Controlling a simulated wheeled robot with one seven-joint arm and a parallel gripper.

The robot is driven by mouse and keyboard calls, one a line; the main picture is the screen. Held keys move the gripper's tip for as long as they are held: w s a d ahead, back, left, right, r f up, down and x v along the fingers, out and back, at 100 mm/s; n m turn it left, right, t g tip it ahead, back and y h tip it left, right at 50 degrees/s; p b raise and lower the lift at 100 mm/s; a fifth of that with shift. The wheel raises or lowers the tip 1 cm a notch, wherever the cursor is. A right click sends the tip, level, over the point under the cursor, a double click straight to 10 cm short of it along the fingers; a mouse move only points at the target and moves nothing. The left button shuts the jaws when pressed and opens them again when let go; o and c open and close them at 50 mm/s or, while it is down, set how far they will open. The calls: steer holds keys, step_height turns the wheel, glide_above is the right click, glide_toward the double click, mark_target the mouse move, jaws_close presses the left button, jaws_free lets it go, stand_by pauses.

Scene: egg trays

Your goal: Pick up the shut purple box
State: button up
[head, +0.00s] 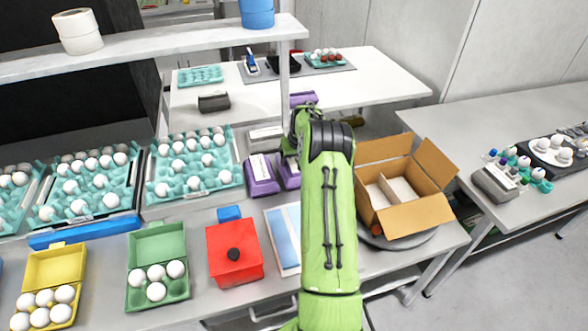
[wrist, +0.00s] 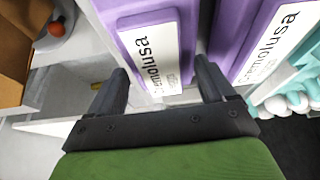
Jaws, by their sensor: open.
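Two shut purple boxes with white labels stand side by side on the table. The left one (head: 262,175) shows clearly in the head view; the right one (head: 289,173) is partly covered by my arm. In the wrist view, turned about, the right one is the left purple box (wrist: 178,12) and its neighbour is the other purple box (wrist: 232,30). My gripper (wrist: 161,66) is open and empty. One finger lies by the box's outer side, the other near the gap between the boxes. I cannot tell whether they touch it. My arm hides the fingers in the head view.
A teal egg tray (head: 233,183) stands left of the boxes, and an open cardboard box (head: 405,220) stands right of my arm. A red box (head: 234,264) and a green egg carton (head: 158,238) are in front. A shelf (head: 180,40) runs above at the back.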

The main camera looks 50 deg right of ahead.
steer(key=shift+f+b, duration=0.2)
steer(key=shift+b, duration=0.1)
steer(key=c, duration=0.5)
